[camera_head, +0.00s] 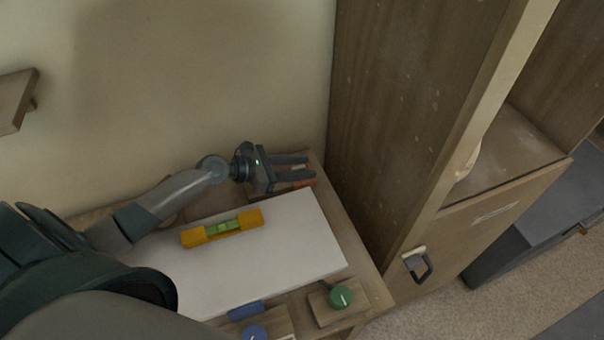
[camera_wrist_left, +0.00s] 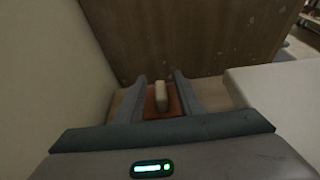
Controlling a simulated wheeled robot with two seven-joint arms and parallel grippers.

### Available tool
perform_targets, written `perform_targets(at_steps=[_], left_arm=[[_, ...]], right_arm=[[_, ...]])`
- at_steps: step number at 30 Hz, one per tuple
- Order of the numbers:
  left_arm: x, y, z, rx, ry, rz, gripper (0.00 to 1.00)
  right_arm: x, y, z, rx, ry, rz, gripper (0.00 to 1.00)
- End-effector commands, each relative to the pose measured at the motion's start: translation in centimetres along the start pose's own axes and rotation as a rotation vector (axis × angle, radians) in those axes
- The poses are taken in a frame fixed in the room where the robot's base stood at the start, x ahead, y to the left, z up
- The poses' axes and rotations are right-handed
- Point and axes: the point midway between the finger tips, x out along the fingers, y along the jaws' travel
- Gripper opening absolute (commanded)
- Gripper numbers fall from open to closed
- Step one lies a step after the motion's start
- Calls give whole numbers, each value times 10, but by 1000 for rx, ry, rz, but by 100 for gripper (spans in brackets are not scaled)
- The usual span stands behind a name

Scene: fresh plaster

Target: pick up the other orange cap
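My left gripper (camera_head: 310,167) is at the table's far right corner, by the wall and the wooden cabinet. In the left wrist view, its two fingers (camera_wrist_left: 160,78) are apart. An orange-red piece (camera_wrist_left: 173,103), possibly the orange cap, lies between and beyond the fingers, with a pale beige peg-like part (camera_wrist_left: 161,94) in front of or on it. I cannot tell whether a finger touches it. In the head view, the orange-red piece (camera_head: 304,182) shows only partly, beside the fingers. My right gripper is not in view.
A white board (camera_head: 300,240) covers much of the table, with a yellow spirit level (camera_head: 194,236) on it. A green cap (camera_head: 341,297) and a blue cap (camera_head: 254,332) sit on wooden blocks at the front. The wooden cabinet (camera_head: 395,110) rises close beyond the gripper.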

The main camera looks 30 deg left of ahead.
Motion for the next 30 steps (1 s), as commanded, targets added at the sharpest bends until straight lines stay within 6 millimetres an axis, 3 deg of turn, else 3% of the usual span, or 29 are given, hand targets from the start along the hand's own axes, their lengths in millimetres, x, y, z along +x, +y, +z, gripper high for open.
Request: perform_targets(at_steps=[8, 12, 23, 30], left_arm=[[0, 0, 0, 0, 0, 0, 34], [0, 0, 0, 0, 0, 0, 1], [-1, 0, 1, 1, -1, 0, 0], [-7, 0, 19, 3, -1, 0, 0]], right_arm=[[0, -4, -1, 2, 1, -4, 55], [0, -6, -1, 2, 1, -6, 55], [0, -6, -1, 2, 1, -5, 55], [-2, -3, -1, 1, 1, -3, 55]])
